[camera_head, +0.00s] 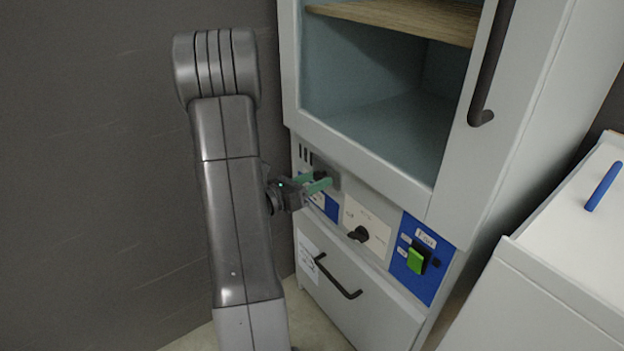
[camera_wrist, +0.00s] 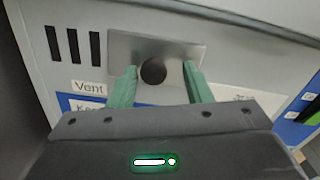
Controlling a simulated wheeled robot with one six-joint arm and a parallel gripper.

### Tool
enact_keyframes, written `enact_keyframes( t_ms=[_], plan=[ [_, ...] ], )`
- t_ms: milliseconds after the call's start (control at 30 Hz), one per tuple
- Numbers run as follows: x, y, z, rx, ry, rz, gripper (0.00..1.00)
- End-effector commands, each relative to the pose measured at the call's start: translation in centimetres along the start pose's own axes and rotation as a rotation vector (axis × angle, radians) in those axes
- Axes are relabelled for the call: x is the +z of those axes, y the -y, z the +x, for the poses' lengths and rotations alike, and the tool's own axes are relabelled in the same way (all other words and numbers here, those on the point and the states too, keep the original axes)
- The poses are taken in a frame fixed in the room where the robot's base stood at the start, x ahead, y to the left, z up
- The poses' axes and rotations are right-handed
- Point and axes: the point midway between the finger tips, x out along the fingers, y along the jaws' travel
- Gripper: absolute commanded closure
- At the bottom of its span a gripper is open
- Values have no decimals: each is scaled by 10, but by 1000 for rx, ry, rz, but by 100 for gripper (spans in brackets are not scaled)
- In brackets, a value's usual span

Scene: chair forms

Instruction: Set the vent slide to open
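The vent slide is a grey metal plate with a round dark knob (camera_wrist: 153,71) in the wrist view, and its plate (camera_wrist: 122,42) sits right of several dark vent slots (camera_wrist: 73,45). The slots show uncovered, above a "Vent" label (camera_wrist: 88,87). In the head view the slide (camera_head: 332,174) is partly hidden by my gripper (camera_head: 318,184). My gripper (camera_wrist: 160,76) is open, its green fingers standing left and right of the knob, with a gap visible on each side. I cannot tell how deep the fingertips reach around the knob.
Right of the slide are a black dial (camera_head: 358,234) and a green switch (camera_head: 416,260) on a blue panel. Above is a glass-fronted cabinet door with a dark handle (camera_head: 482,112); below is a drawer with a dark handle (camera_head: 338,279). A dark wall (camera_head: 90,180) stands left.

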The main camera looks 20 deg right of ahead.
Motion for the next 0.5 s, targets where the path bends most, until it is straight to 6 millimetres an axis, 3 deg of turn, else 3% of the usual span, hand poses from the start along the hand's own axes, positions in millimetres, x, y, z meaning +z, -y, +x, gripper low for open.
enact_keyframes(
  t_ms=[333, 500],
  plan=[
    [1, -2, -2, 4, 2, 2, 54],
    [2, -2, -17, 7, 1, 1, 54]
  ],
)
